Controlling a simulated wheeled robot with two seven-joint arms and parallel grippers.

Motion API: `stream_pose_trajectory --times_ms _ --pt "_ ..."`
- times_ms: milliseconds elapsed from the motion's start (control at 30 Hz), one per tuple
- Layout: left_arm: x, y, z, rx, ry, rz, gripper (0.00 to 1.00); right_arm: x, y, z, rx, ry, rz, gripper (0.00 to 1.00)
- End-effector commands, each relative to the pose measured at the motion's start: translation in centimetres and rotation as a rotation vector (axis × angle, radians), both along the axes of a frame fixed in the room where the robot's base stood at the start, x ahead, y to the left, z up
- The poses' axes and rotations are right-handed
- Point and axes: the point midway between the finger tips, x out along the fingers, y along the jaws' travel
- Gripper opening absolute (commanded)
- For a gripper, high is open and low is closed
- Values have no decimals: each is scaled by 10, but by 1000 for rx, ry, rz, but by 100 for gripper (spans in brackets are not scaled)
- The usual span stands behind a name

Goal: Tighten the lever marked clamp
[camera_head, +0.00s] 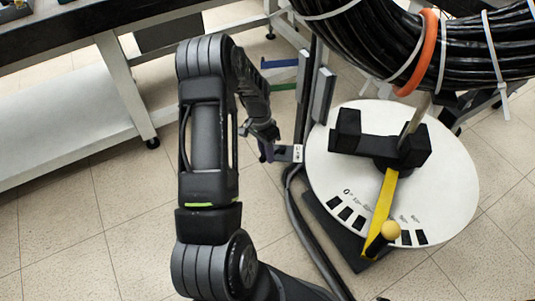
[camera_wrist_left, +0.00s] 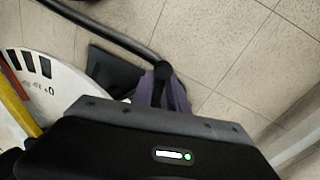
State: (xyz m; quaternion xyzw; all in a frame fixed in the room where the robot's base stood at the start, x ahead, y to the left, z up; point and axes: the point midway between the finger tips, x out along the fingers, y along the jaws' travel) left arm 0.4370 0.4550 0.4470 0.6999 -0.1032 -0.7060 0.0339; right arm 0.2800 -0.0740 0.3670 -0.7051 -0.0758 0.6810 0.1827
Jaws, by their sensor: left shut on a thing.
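My left gripper (camera_head: 270,150) is beside the dark upright stand, left of the white disc. It is shut on a small grey lever (camera_head: 284,153) that points sideways. A small white label (camera_head: 298,153) with a dark mark is at the lever's right end; its wording is too small to read. In the left wrist view the purple-grey gripper fingers (camera_wrist_left: 165,92) show only partly beyond the dark gripper body, and what they hold is mostly hidden. My right gripper is not in view.
A curved black tube (camera_head: 320,250) runs below the gripper. A white-legged bench (camera_head: 120,80) stands left.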

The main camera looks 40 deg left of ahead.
Motion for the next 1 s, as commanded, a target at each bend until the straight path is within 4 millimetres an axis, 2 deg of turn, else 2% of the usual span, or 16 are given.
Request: stream_pose_trajectory --times_ms 200,233,433,767,1000 --pt "-4 2 -1 2 9 2 0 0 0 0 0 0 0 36" --pt "-4 2 -1 2 9 2 20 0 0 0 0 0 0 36" --pt "-3 2 -1 2 7 3 36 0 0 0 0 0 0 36" --pt "-1 2 4 2 2 3 36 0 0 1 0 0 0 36" --pt "0 9 35 4 0 3 36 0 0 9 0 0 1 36"
